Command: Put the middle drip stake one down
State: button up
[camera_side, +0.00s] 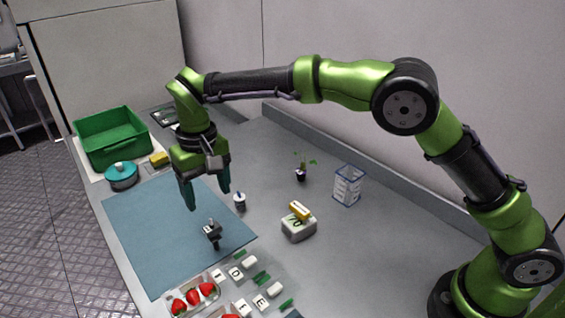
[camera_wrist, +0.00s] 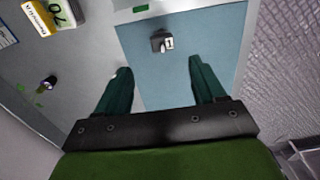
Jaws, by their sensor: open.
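A small dark piece (camera_side: 212,232) with a pale label stands on the blue mat (camera_side: 150,230), near the mat's right edge in the side view. It looks like the drip stake. In the wrist view the dark piece (camera_wrist: 157,40) shows a white tag reading "1", ahead of the fingertips and between their lines. My gripper (camera_side: 208,199) is open and empty above the mat, pointing down, apart from the piece. Its two dark green fingers (camera_wrist: 161,67) are spread wide in the wrist view. I see no second stake that I can make out.
A small white cup (camera_side: 240,203) stands just right of the mat.

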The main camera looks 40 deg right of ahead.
jog(key=s+d+r+m+t+y, duration=0.1)
jog(key=s+d+r, duration=0.3)
jog(key=d+r, duration=0.25)
jog(key=s+d+r+m+t+y, duration=0.1)
jog(key=s+d+r, duration=0.2)
jog(key=d+r, duration=0.3)
jog(key=s+d+f+m+t, duration=0.1)
jog(key=s+d+t, duration=0.1)
jog(key=s+d, duration=0.3)
jog(key=s+d+f+m+t, duration=0.1)
jog(key=s+d+f+t, duration=0.1)
jog(key=s+d, duration=0.4)
jog(key=s+t, duration=0.1)
jog(key=s, duration=0.4)
jog(key=shift+s+d+f, duration=0.15)
jog(key=shift+f, duration=0.1)
